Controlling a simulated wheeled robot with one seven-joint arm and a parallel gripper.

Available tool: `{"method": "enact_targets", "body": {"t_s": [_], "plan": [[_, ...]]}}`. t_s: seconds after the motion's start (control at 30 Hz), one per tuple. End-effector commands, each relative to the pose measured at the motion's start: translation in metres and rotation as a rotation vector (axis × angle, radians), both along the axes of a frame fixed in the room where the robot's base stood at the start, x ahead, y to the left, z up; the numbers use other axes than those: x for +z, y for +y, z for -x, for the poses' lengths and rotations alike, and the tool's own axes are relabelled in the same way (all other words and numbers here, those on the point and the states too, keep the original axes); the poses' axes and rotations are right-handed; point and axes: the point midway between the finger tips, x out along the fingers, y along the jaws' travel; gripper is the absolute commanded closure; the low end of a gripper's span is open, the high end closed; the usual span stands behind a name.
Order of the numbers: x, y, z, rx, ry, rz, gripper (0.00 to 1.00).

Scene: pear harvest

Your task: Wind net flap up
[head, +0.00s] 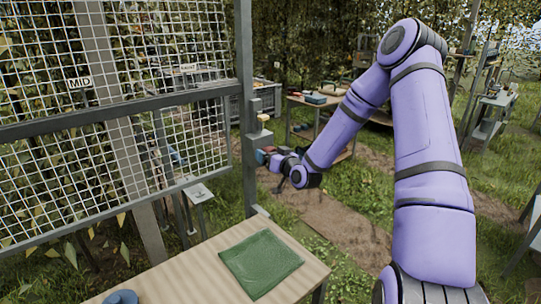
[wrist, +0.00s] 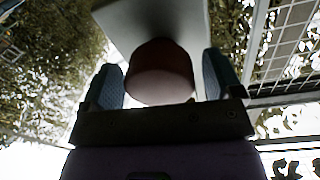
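The net flap (head: 180,130) is a white mesh at the left of the head view, with a grey bar across it. A "MID" label (head: 79,83) shows behind the mesh. A grey post (head: 246,100) stands at its right side and carries a small box with a pale yellow knob (head: 264,118). My gripper (head: 268,157) is beside this post, below the yellow knob. In the wrist view, a dark red round knob (wrist: 160,75) on a pale plate (wrist: 115,22) sits between my two blue fingers. A narrow gap shows at its right side, so the fingers look open around it.
A wooden table (head: 190,262) with a green cloth (head: 260,262) and a blue round object (head: 121,297) stands in front. A wooden bench (head: 312,102) with small items is behind my arm. Grass and a dirt path lie open between them.

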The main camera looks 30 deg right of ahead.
Motion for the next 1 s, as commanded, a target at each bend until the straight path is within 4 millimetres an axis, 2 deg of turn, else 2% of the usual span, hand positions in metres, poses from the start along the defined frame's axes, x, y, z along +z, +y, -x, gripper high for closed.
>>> {"method": "enact_targets", "body": {"t_s": [0.27,0.37,0.73,1.0], "plan": [[0.000,0.000,0.005,0.001,0.000,0.001,0.15],[0.000,-0.002,0.016,0.001,0.001,0.002,0.15],[0.000,-0.011,0.083,-0.001,0.001,0.000,0.15],[0.000,-0.014,0.106,0.000,0.000,0.000,0.15]]}}
